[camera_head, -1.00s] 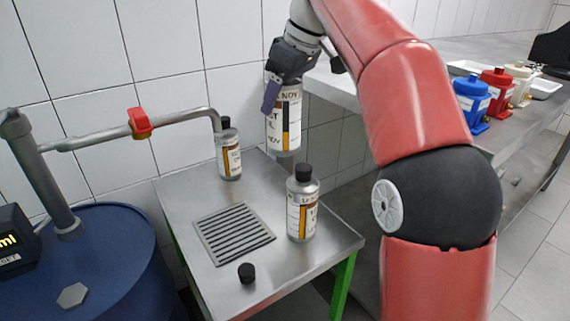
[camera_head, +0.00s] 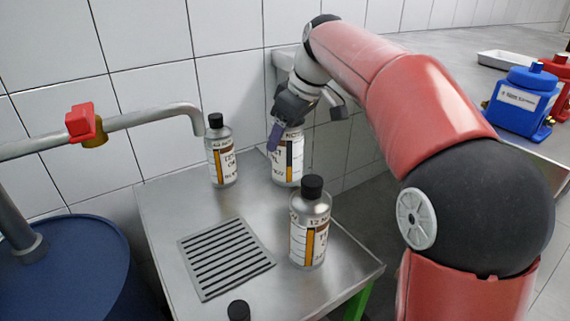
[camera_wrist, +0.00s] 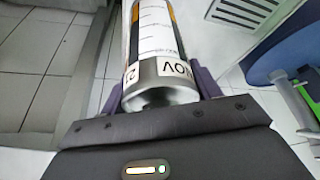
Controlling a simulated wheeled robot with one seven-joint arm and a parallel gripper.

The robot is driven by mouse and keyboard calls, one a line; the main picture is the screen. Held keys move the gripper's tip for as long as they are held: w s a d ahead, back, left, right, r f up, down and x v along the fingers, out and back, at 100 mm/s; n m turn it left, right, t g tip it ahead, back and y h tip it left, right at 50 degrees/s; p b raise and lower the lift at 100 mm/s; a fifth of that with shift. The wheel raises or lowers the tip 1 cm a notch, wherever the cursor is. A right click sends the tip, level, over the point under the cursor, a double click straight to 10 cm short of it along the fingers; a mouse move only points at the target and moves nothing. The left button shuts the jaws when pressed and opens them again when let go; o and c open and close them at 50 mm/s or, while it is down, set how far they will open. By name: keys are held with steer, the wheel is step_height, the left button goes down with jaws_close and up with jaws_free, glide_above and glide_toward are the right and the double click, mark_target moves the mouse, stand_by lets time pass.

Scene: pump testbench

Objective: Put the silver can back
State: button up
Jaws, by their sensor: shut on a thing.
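The silver can (camera_head: 287,165), with a white, black and orange label, is in my gripper (camera_head: 277,134) by its upper part. It hangs upright over the back right of the metal table (camera_head: 165,235); I cannot tell whether its base touches. In the wrist view the can (camera_wrist: 156,70) sits between both purple fingers of my gripper (camera_wrist: 160,92). Its top is hidden by my gripper in the head view. Two similar capped cans stand on the table, one at the back left (camera_head: 221,155) and one in front (camera_head: 309,230).
A grate (camera_head: 226,258) is set in the table and a black cap (camera_head: 239,311) lies at the front. A pipe (camera_head: 150,118) with a red valve reaches over from the left, above a blue drum (camera_head: 70,265). A blue container (camera_head: 520,102) stands at right.

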mark_target(301, 123)
steer(key=shift+f+b, duration=0.4)
steer(key=shift+f, duration=2.6)
steer(key=shift+f, duration=0.1)
steer(key=shift+f, duration=0.15)
steer(key=o, duration=1.2)
steer(key=p+v, duration=0.2)
steer(key=v, duration=1)
steer(key=shift+r, duration=0.25)
